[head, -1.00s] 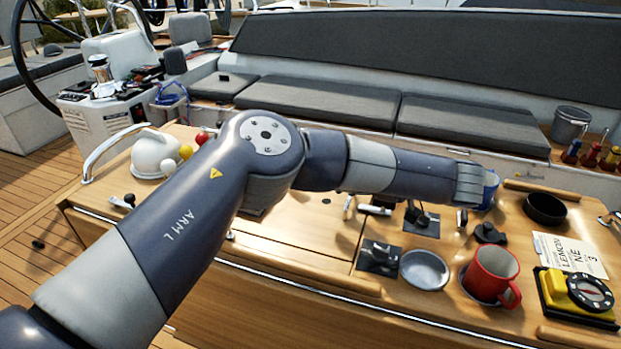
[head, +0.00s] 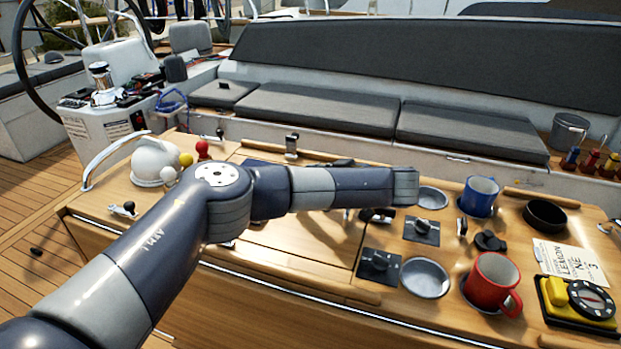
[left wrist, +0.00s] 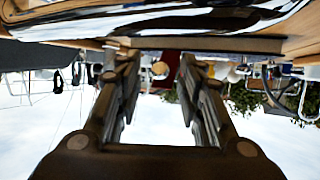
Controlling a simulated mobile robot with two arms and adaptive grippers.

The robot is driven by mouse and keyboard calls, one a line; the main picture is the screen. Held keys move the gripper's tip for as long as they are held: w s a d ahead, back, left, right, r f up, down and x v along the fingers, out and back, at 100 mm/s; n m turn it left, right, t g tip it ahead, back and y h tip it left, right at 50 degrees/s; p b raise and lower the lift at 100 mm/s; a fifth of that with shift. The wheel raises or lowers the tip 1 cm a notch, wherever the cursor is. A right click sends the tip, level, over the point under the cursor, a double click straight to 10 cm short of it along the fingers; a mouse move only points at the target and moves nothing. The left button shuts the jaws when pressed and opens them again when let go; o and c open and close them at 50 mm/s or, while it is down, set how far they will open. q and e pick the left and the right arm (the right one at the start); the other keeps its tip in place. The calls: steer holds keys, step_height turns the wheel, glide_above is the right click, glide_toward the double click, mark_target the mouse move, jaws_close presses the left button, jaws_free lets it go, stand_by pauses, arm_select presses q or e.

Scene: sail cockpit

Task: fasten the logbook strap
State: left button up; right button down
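I cannot clearly make out the logbook or its strap. A dark blue flat edge (head: 262,161) shows on the wooden cockpit table behind my left arm in the head view; it may be part of the logbook, but the arm covers most of it. My left arm reaches across the table from the left, and its gripper is hidden there. In the left wrist view, upside down, my left gripper (left wrist: 158,58) is open, with its two fingers apart and nothing held. A dark red patch (left wrist: 172,68) shows between the fingers, too unclear to name. My right gripper is not in view.
On the table's right stand a blue mug (head: 479,196), a red mug (head: 491,281), a grey dish (head: 425,278), a black bowl (head: 545,213) and a yellow device (head: 556,294). A white dome (head: 152,158) and red knob (head: 203,149) stand left. Grey cushions (head: 317,108) lie behind.

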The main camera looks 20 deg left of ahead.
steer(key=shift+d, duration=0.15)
arm_select(q)
jaws_close()
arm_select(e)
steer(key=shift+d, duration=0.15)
arm_select(q)
steer(key=shift+r, duration=0.2)
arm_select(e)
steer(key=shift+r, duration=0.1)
